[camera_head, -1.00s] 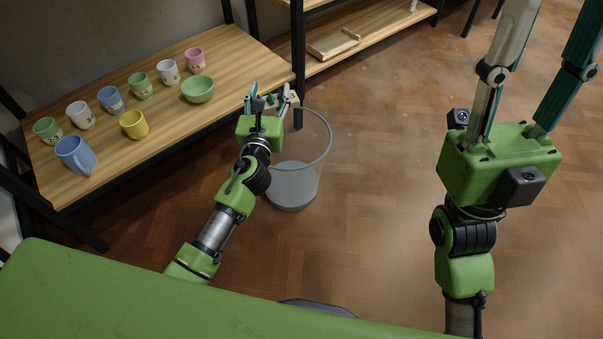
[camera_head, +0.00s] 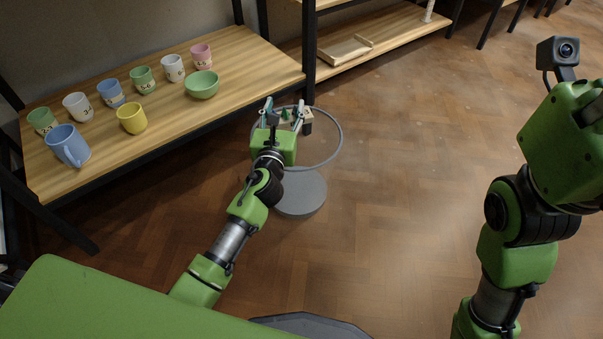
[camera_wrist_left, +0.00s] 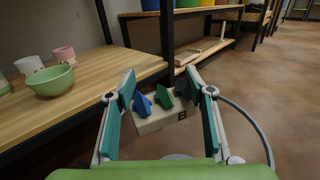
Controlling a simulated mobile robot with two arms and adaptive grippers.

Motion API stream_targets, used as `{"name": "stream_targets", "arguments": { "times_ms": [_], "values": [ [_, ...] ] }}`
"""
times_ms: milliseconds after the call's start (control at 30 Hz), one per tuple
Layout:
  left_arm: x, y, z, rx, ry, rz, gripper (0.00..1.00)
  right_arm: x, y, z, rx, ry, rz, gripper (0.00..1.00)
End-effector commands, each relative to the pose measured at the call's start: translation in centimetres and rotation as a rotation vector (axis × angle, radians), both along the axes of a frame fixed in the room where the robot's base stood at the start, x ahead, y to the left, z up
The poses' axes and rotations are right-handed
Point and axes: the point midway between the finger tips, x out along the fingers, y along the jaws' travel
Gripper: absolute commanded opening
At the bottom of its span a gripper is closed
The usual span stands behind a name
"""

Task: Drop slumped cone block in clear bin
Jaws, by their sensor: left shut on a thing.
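The slumped cone block (camera_wrist_left: 160,119) is a small cream block with blue and green leaning cones and a dark letter on its end. My left gripper (camera_head: 286,108) is shut on it, with a teal finger on each side in the left wrist view. The clear bin (camera_head: 338,150) stands on the floor, see-through with a grey rim and grey bottom. In the head view the gripper and block overlap the far left part of its rim; their height above it is hard to judge. My right gripper (camera_head: 568,140) is at the right edge, its fingers out of frame.
A wooden shelf (camera_head: 215,115) at left holds several cups, with a green bowl (camera_head: 202,85) near its right end. A dark shelf post (camera_head: 309,70) stands close behind the bin. A lower shelf holds a wooden tray (camera_head: 345,49). The floor to the right is clear.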

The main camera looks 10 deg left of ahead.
Motion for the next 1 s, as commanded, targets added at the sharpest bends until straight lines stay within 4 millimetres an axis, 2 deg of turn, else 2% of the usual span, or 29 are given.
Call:
{"name": "stream_targets", "arguments": {
  "times_ms": [367,400,467,500,833,1000],
  "values": [
    [0.0,0.0,-0.3,0.000,-0.001,0.000,0.25,-0.4,0.1,0.2,-0.002,-0.014,-0.001,0.40],
    [0.0,0.0,-0.3,0.000,-0.001,0.000,0.51,-0.4,0.1,0.2,-0.002,-0.014,-0.001,0.40],
    [0.0,0.0,-0.3,0.000,-0.001,0.000,0.67,-0.4,0.1,0.2,-0.002,-0.014,-0.001,0.40],
    [0.0,0.0,-0.3,0.000,-0.001,0.000,0.68,-0.4,0.1,0.2,-0.002,-0.014,-0.001,0.40],
    [-0.2,0.0,-0.4,0.001,0.001,0.000,0.68,-0.3,0.0,0.2,0.000,-0.013,-0.001,0.40],
    [-2.0,-0.2,-0.5,0.001,0.001,0.000,0.68,-0.3,0.0,0.2,0.000,-0.013,-0.001,0.40]
  ]
}}
